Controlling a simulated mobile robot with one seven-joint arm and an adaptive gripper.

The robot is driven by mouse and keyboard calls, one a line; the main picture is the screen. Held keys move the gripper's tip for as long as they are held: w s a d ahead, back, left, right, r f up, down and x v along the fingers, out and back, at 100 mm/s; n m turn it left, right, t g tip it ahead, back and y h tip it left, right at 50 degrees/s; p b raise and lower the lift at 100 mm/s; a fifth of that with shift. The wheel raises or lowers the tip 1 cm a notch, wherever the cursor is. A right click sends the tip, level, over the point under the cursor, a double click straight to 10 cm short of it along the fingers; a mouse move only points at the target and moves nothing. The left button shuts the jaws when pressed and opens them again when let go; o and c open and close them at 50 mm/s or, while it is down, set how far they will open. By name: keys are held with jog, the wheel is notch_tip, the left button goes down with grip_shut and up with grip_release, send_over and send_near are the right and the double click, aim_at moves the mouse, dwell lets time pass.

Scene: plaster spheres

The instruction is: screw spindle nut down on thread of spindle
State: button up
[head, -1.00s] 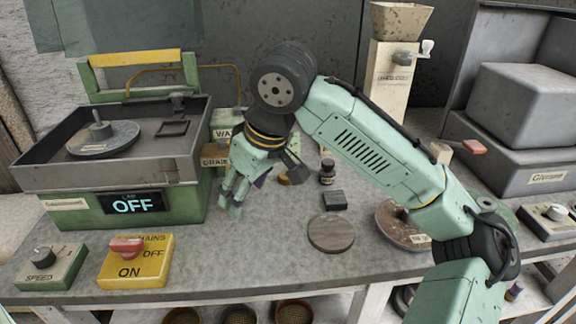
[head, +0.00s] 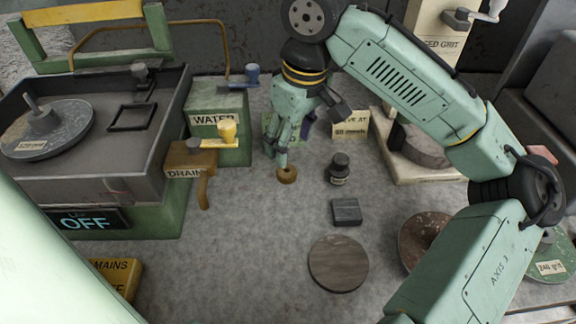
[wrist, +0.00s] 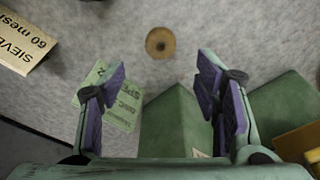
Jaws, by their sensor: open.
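The spindle nut, a small round brass-coloured piece (head: 287,175), lies on the grey bench. In the wrist view the nut (wrist: 160,43) shows a dark centre hole and sits beyond my fingertips, between their lines. My gripper (head: 277,157) points down close to the nut in the head view. In the wrist view my gripper (wrist: 163,85) is open, with purple pads wide apart and nothing between them. The spindle (head: 30,103) stands up from a grey disc (head: 65,128) in the machine's tray at left. Its thread is too small to make out.
The green water box (head: 222,105) and brass drain tap (head: 192,165) stand left of my gripper. A dark bottle (head: 339,168), small dark block (head: 346,211) and round disc (head: 338,264) lie to the right. The bench front centre is clear.

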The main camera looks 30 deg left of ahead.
aim_at(287, 167)
jog(key=f, duration=0.2)
jog(key=f+p, duration=0.1)
jog(key=f, duration=0.2)
jog(key=a+f, duration=0.1)
jog(key=f, duration=0.2)
grip_shut()
dwell(0.7)
